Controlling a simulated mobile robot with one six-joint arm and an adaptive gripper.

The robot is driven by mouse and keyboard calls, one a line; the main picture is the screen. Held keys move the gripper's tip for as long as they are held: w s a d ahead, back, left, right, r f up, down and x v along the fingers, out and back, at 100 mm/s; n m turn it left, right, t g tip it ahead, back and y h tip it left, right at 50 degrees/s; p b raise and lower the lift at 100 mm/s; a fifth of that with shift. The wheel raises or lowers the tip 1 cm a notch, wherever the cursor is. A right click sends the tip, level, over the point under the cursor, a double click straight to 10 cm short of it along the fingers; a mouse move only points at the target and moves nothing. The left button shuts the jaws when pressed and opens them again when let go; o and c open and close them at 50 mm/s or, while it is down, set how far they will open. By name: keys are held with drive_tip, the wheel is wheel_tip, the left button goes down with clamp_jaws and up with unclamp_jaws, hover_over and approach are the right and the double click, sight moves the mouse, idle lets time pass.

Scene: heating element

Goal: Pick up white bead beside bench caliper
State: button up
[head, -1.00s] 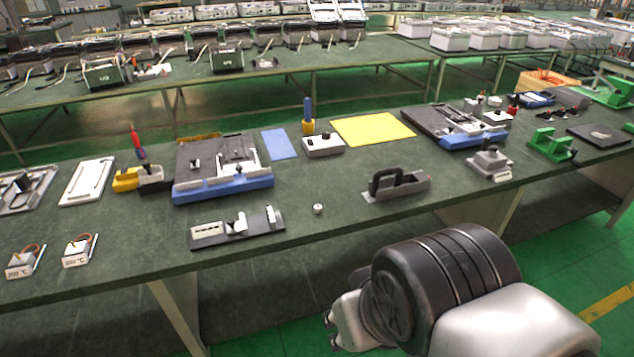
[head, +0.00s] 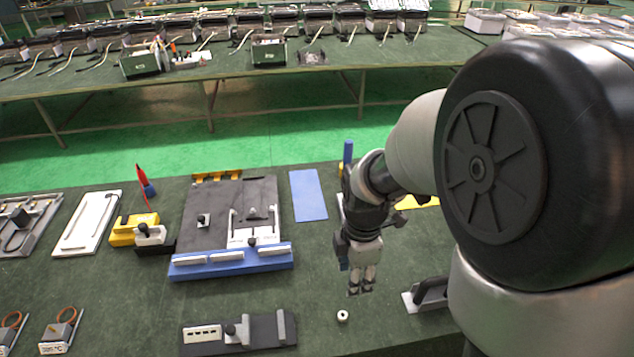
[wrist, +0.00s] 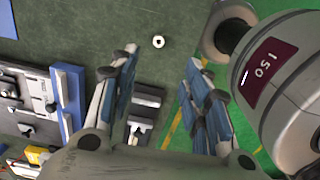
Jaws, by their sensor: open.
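The white bead (head: 342,316) is a small ring-like piece with a dark centre, lying on the green bench top. The bench caliper (head: 240,333), a dark plate with white and grey blocks, lies to its left. My gripper (head: 360,289) is open and empty, pointing down above the bench, just beyond and slightly right of the bead in the head view. In the wrist view, the bead (wrist: 158,42) shows near the top between the lines of my spread fingers (wrist: 160,62). The caliper (wrist: 141,118) shows lower, partly hidden by a finger.
A grey block with a dark handle (head: 430,295) stands right of the bead, partly hidden by my arm. A blue-edged fixture (head: 232,262) and a blue mat (head: 308,195) lie farther back. The bench around the bead is bare.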

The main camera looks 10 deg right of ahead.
drive_tip(key=b, duration=0.4)
hover_over(346, 313)
drive_tip(key=shift+n, duration=0.4)
drive_tip(key=f, duration=1.2)
drive_tip(key=shift+s+d+f, duration=0.15)
drive_tip(key=shift+s+f, duration=0.1)
drive_tip(key=shift+w+f+b, duration=0.15)
drive_tip(key=shift+f+b, duration=1.25)
drive_tip(key=shift+f, duration=1.45)
drive_tip(key=shift+c, duration=0.3)
drive_tip(key=shift+r, duration=0.1)
drive_tip(key=c, duration=0.8)
